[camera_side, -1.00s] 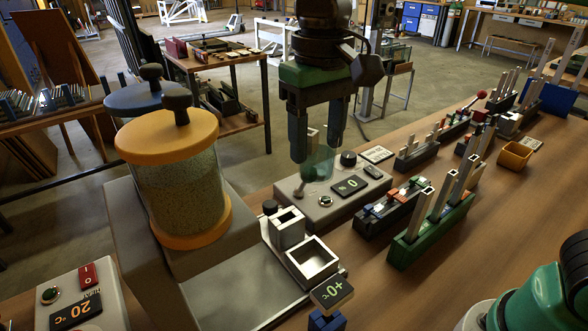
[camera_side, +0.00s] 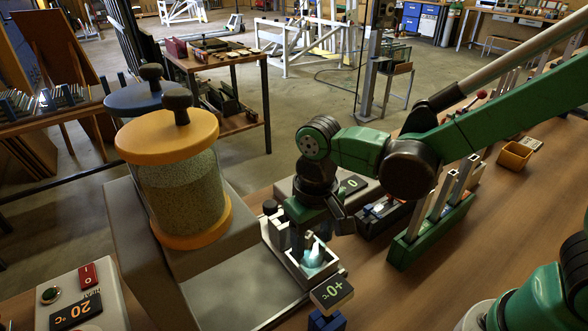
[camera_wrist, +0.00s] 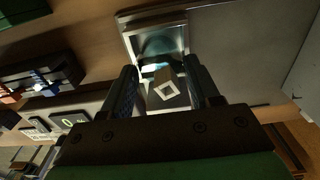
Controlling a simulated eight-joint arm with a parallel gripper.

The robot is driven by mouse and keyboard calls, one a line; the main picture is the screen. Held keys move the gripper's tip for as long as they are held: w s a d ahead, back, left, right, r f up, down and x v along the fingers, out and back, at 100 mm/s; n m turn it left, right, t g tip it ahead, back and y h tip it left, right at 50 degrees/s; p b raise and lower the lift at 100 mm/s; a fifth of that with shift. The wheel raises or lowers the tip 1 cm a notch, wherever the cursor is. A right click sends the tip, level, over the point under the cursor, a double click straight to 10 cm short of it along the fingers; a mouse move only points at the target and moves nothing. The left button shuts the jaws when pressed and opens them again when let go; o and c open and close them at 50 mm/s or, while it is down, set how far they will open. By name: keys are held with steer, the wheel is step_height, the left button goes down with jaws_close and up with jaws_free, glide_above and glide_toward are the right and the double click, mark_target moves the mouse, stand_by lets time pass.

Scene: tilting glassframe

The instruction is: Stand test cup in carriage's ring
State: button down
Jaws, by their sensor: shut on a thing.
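The test cup (camera_side: 318,256) is a translucent teal glass, mostly hidden by my fingers in the side view. It also shows in the wrist view (camera_wrist: 160,46), framed by the ring. The carriage's ring (camera_side: 331,266) is a square metal frame at the front of the grey machine; its rim shows in the wrist view (camera_wrist: 127,34). My gripper (camera_side: 311,248) points down over the ring, shut on the cup. The cup's lower part appears within the ring's opening; whether its base rests on anything is hidden. The fingers show in the wrist view (camera_wrist: 161,76).
A square hollow post (camera_wrist: 168,90) stands close between my fingers in the wrist view. The orange-lidded jar (camera_side: 185,185) is left of the ring. A small display (camera_side: 332,291) sits just in front. A green rack with upright bars (camera_side: 430,235) stands to the right.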

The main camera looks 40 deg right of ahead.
steer(key=shift+f, duration=0.65)
steer(key=shift+f, duration=0.15)
steer(key=shift+c, duration=1)
jaws_free()
step_height(320, 180, up, 12)
steer(key=s+d+f+t, duration=0.1)
steer(key=d+f+t, duration=0.1)
steer(key=d+t, duration=0.5)
steer(key=d, duration=0.4)
steer(key=shift+s+f, duration=0.2)
steer(key=shift+s, duration=0.1)
